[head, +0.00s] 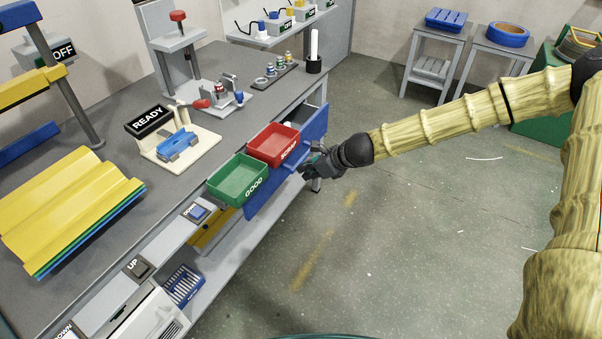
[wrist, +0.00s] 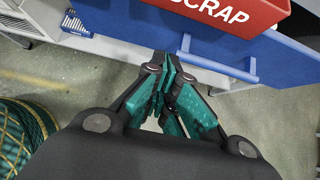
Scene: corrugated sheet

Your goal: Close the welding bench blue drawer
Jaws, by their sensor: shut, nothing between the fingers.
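The blue drawer (head: 315,124) stands pulled out from the grey welding bench (head: 230,75), with a gap behind its front panel. Its front panel (wrist: 130,40) and blue bar handle (wrist: 218,67) show in the wrist view. My gripper (head: 308,169) is at the front of the drawer, by the handle. In the wrist view my gripper (wrist: 167,65) has its fingers together, with the tips at or close to the handle; I cannot tell whether they touch it. Nothing shows between the fingers.
A red SCRAP bin (head: 274,145) and a green GOOD bin (head: 238,180) sit at the bench edge beside the drawer front. The floor (head: 400,230) in front is clear. Two small tables stand at the back.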

